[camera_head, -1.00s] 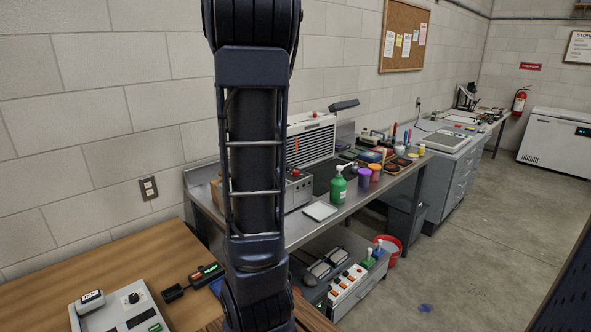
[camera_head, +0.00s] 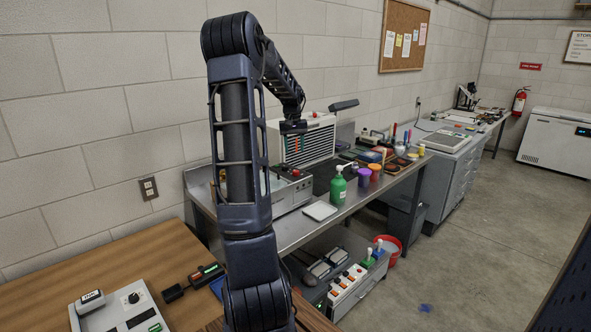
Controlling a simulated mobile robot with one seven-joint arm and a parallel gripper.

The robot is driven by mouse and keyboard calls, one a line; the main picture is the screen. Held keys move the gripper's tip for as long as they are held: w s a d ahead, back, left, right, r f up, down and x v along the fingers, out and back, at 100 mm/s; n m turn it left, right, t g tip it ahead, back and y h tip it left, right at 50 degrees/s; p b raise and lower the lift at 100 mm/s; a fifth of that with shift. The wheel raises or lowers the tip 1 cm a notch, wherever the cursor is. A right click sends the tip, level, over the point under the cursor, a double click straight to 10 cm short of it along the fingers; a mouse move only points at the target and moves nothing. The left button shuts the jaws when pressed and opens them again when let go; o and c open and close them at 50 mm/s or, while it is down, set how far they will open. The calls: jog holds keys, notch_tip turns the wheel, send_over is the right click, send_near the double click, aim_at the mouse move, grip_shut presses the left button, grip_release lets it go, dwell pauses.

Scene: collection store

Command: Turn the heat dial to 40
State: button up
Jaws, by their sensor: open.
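I cannot tell for certain which dial is the heat dial. A grey control box (camera_head: 297,187) with a small red knob on top stands on the steel bench, partly behind my arm. Its markings are too small to read. Another round black dial (camera_head: 133,298) sits on a pale grey unit on the wooden table at lower left; its setting is not readable. My gripper (camera_head: 293,128) is at the end of my arm, small and dark, above the grey box and in front of the slatted cabinet. It is open and apart from both dials.
The steel bench (camera_head: 310,228) also holds a slatted cabinet (camera_head: 309,143), a green pump bottle (camera_head: 338,186), a white pad (camera_head: 320,210) and several coloured jars. A wooden table (camera_head: 120,256) is at lower left. Open floor (camera_head: 470,230) lies to the right.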

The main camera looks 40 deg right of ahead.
aim_at(296, 171)
jog(key=f, duration=1)
jog(key=shift+s+d, duration=0.2)
jog(key=shift+c, duration=0.2)
jog(key=c, duration=1)
